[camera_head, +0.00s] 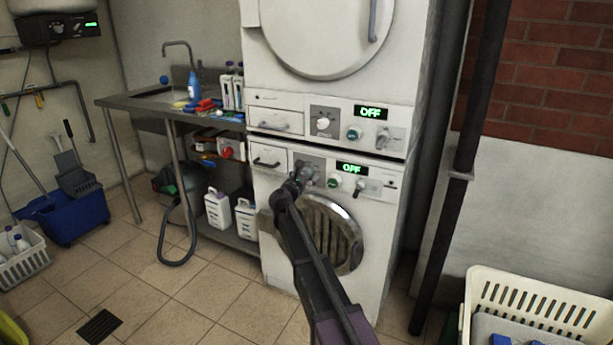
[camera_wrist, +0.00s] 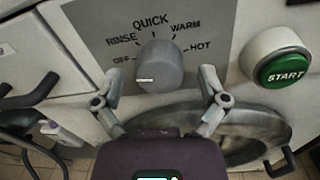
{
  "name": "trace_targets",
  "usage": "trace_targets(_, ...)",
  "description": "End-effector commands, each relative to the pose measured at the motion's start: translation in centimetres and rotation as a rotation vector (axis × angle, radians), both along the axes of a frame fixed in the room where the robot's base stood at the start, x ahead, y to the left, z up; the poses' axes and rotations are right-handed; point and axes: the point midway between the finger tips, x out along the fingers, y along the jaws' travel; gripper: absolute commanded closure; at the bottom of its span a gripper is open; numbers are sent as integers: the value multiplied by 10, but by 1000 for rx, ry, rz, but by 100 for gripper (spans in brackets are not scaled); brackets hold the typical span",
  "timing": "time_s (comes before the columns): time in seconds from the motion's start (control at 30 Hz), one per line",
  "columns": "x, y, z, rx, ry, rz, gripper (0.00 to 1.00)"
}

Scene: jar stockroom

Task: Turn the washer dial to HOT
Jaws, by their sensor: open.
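The lower machine, the washer (camera_head: 378,215), has a round door and a green display (camera_head: 352,169) reading OFF. Its grey dial (camera_wrist: 160,66) shows in the wrist view, ringed by OFF, RINSE, QUICK, WARM and HOT, with HOT at the right. A small pale mark on the dial's lower left lies on the OFF side. My gripper (camera_wrist: 160,77) is open, with one finger on each side of the dial. I cannot tell whether the fingers touch it. In the head view my gripper (camera_head: 303,174) covers the dial.
A green START button (camera_wrist: 284,69) sits right of the dial. A lever knob (camera_head: 366,187) is farther right. An upper machine (camera_head: 330,95) with similar controls is stacked above. A sink table (camera_head: 150,104) stands left, and a cream basket (camera_head: 480,300) stands at front right.

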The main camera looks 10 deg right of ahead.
Motion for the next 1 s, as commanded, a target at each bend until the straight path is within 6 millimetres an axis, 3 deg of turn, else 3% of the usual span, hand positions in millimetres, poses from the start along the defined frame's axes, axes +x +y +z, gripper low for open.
trace_targets(0.37,3,-2,0,0,0,1,7)
trace_targets(0.4,3,-2,0,0,0,1,10)
trace_targets(0.67,3,-2,0,0,0,0,88)
trace_targets(1.0,4,-2,0,14,-10,0,90)
